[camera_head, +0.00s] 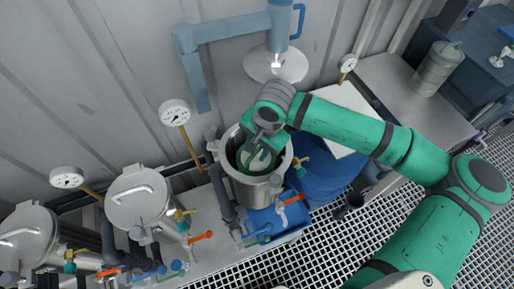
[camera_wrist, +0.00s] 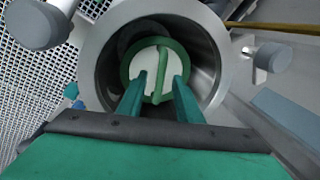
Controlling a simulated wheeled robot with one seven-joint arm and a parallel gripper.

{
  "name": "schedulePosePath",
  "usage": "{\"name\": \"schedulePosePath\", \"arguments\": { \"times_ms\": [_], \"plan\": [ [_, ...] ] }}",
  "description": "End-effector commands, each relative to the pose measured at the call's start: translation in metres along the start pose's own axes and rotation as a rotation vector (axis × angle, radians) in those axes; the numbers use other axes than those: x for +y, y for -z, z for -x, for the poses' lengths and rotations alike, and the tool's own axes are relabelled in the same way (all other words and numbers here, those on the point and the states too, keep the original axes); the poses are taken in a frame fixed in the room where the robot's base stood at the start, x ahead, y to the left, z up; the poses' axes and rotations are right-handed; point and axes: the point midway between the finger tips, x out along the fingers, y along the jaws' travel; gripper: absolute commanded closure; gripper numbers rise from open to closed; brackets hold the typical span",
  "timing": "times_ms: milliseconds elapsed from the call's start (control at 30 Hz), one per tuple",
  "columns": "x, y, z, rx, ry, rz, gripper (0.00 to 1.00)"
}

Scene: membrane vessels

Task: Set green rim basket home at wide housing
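The basket with a green rim and green handle (camera_wrist: 161,73) is inside the open steel housing, with its pale inside showing through the ring. In the head view the basket (camera_head: 257,161) is partly hidden by my gripper. The wide housing (camera_head: 257,187) is a round steel vessel with its mouth open; its rim (camera_wrist: 98,62) surrounds the basket in the wrist view. My gripper (camera_wrist: 160,80) points down into the mouth. Its two fingers are apart, one on each side of the handle, with visible gaps. Whether the basket rests on the bottom is hidden.
A round lid (camera_head: 276,66) hangs from a blue-grey swing arm above and behind the housing. Lidded vessels (camera_head: 138,196) stand at left. Gauges (camera_head: 174,113) rise near the wall. A blue drum (camera_head: 322,172) and a blue tray (camera_head: 275,226) are close beside the housing.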

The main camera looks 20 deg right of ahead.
Motion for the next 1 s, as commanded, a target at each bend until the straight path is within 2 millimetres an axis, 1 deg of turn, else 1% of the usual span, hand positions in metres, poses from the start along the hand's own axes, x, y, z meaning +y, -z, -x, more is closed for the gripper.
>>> {"name": "schedulePosePath", "arguments": {
  "times_ms": [167, 267, 367, 600, 700, 833, 1000],
  "plan": [
    [0.000, 0.000, 0.001, 0.000, -0.001, 0.000, 0.68],
    [0.000, 0.001, 0.009, 0.002, 0.000, 0.000, 0.68],
    [0.000, 0.001, 0.023, 0.003, -0.001, 0.001, 0.68],
    [0.000, 0.002, 0.069, 0.004, 0.000, -0.001, 0.68],
    [0.000, 0.001, 0.085, 0.003, 0.000, -0.001, 0.68],
    [0.000, 0.001, 0.099, 0.002, -0.001, -0.001, 0.68],
    [0.000, 0.001, 0.107, 0.000, -0.001, 0.000, 0.68]
  ]
}}
